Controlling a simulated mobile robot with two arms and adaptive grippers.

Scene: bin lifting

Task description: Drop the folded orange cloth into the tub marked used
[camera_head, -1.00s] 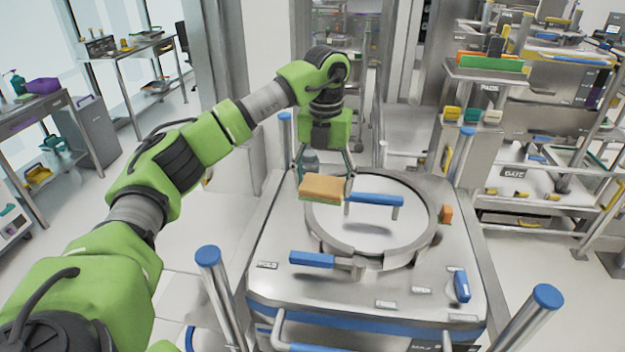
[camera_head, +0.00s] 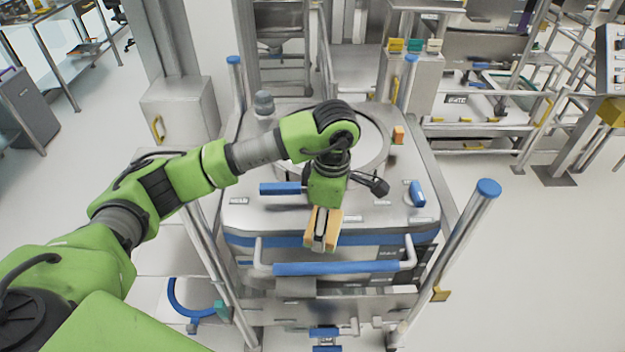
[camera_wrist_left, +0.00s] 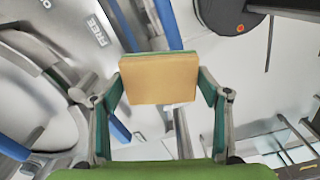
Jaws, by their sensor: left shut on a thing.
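The folded orange cloth (camera_head: 334,219) is a small, flat block with a green edge. It also fills the middle of the left wrist view (camera_wrist_left: 160,76). My left gripper (camera_head: 321,239) is shut on it, with a finger on either side in the wrist view. The gripper points down and holds the cloth near the front edge of the steel machine, above the blue front handle in the head view. I cannot make out a tub marked used in these frames. My right gripper is not in view.
The steel machine (camera_head: 375,222) has a round lid (camera_head: 372,150) and a blue front handle (camera_head: 335,268). A steel post with a blue cap (camera_head: 488,188) stands at its right. A label reading FREE (camera_wrist_left: 97,31) shows in the wrist view. Open floor lies at the right.

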